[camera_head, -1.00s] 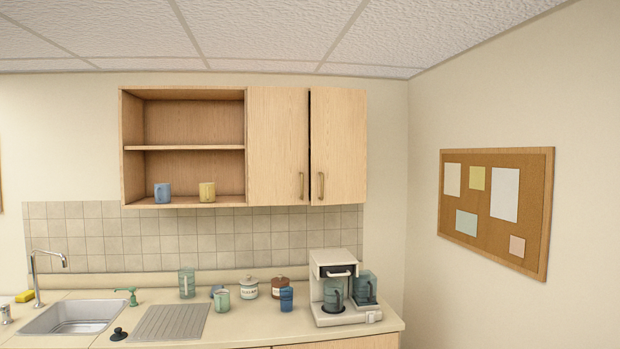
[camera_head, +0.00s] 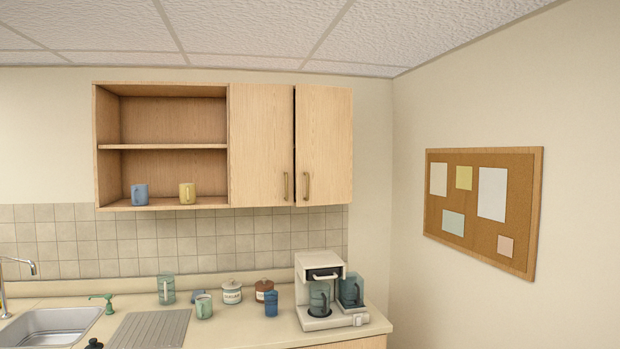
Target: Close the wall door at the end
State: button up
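The wall cabinet's end door (camera_head: 324,145) is the rightmost pale wood door, with a vertical handle (camera_head: 306,187) near its lower left edge. A narrow dark gap runs along its left edge, beside the neighbouring door (camera_head: 261,145). The end door looks slightly ajar, but how far it stands out is hard to tell. The neighbouring door looks shut. My gripper is not in view, and nothing touches either door.
Left of the doors, open shelves (camera_head: 160,147) hold a blue mug (camera_head: 140,195) and a yellow mug (camera_head: 187,193). Below, the counter (camera_head: 235,328) carries a coffee maker (camera_head: 325,290), jars, mugs and a sink (camera_head: 48,327). A corkboard (camera_head: 484,247) hangs on the right wall. The air before the doors looks clear.

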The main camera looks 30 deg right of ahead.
aim_at(324, 141)
jog(key=i, duration=0.85)
jog(key=u, duration=0.05)
